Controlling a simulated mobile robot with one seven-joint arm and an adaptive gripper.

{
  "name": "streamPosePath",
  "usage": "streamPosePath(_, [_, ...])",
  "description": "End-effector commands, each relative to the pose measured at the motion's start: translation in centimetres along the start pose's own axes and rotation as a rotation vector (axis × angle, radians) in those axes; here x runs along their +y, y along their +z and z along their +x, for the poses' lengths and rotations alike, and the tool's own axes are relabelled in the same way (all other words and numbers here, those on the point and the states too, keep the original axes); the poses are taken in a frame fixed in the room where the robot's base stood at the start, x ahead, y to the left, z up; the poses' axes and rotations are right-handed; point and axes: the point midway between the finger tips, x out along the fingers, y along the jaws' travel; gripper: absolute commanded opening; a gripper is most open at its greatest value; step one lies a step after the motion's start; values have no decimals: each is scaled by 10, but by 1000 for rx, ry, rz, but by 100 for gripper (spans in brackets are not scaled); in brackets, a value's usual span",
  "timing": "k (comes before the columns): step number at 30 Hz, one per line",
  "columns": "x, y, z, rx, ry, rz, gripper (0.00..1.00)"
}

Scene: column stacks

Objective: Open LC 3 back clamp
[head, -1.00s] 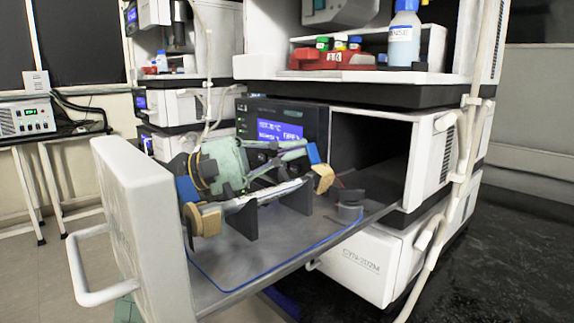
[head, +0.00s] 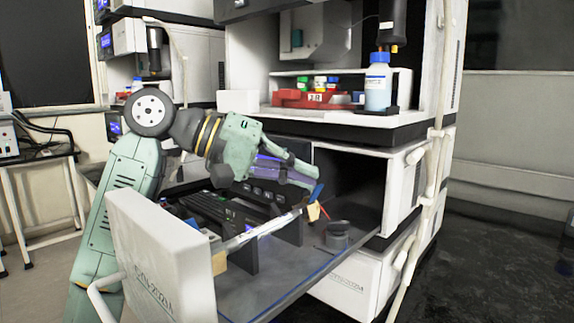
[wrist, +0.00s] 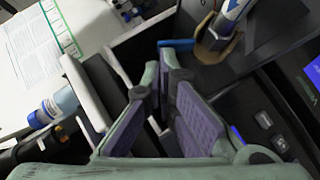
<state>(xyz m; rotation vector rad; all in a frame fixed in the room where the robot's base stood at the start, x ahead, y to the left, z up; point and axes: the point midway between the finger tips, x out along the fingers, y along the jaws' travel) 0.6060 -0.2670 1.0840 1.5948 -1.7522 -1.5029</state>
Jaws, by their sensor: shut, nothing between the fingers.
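The back clamp (head: 313,213) is a tan block at the far end of the silver column (head: 262,231) in the pulled-out drawer (head: 255,290). Its blue lever (head: 317,193) sticks up and tilts. In the wrist view the tan clamp (wrist: 213,38) curves around the column end, with the blue lever (wrist: 176,44) beside it. I cannot tell whether its latch is released. My gripper (head: 310,178) is shut and empty, just above and left of the blue lever; it also shows in the wrist view (wrist: 165,60). The front clamp (head: 218,263) is partly hidden.
The drawer front (head: 155,265) stands at the near left. A grey cylinder (head: 337,237) sits on the drawer floor. Above are a red rack (head: 310,98) of coloured caps and a blue-capped bottle (head: 377,85). The dark drawer opening (head: 350,180) lies behind the clamp.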

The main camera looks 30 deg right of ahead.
Motion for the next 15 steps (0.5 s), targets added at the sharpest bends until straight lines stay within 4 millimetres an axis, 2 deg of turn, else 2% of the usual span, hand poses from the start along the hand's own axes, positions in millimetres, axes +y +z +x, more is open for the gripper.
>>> streamPosePath(5, [5, 4, 5, 0, -82, 81, 0])
streamPosePath(15, [8, 8, 9, 1, -75, 75, 0])
